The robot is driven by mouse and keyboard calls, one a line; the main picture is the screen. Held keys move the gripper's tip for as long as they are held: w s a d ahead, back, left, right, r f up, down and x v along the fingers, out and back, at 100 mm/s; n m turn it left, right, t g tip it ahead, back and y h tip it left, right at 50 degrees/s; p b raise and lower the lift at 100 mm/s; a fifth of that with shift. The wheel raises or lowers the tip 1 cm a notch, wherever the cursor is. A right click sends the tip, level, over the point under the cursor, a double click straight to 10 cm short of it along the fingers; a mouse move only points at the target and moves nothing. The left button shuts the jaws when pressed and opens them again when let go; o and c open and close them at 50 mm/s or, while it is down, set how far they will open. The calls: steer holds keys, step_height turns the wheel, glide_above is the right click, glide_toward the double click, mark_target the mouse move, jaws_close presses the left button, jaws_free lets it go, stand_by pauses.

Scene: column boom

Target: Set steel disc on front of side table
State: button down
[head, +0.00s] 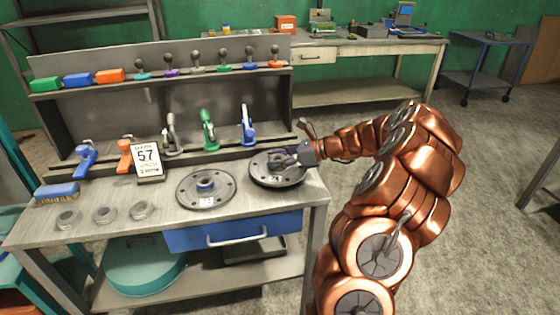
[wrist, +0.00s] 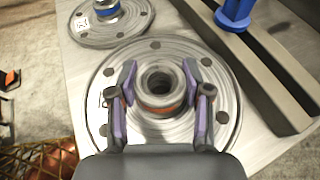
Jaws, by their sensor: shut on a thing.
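The steel disc (head: 262,172) is a round grey flange with bolt holes and a raised central hub. It lies at the right end of the workbench top, and it fills the middle of the wrist view (wrist: 158,58). My gripper (head: 287,160) is over the disc, shut on its hub. In the wrist view the two purple-padded fingers (wrist: 158,88) stand on either side of the hub. I cannot tell whether the disc is lifted off the bench. A low blue side table (head: 485,76) with wheels stands at the back right.
A second disc with a blue hub (head: 205,187) lies just left. Several clamps, including a blue one (head: 247,125), stand behind on the workbench (head: 110,229). A number card (head: 147,158) and ring parts are further left. A long bench (head: 345,50) stands at the back; open floor lies between.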

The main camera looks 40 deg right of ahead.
mark_target(286, 167)
steer(key=shift+f, duration=1.65)
steer(key=shift+c, duration=2.4)
jaws_free()
steer(key=shift+f, duration=0.1)
steer(key=shift+s, duration=0.1)
steer(key=v, duration=1.2)
steer(key=shift+b, duration=0.3)
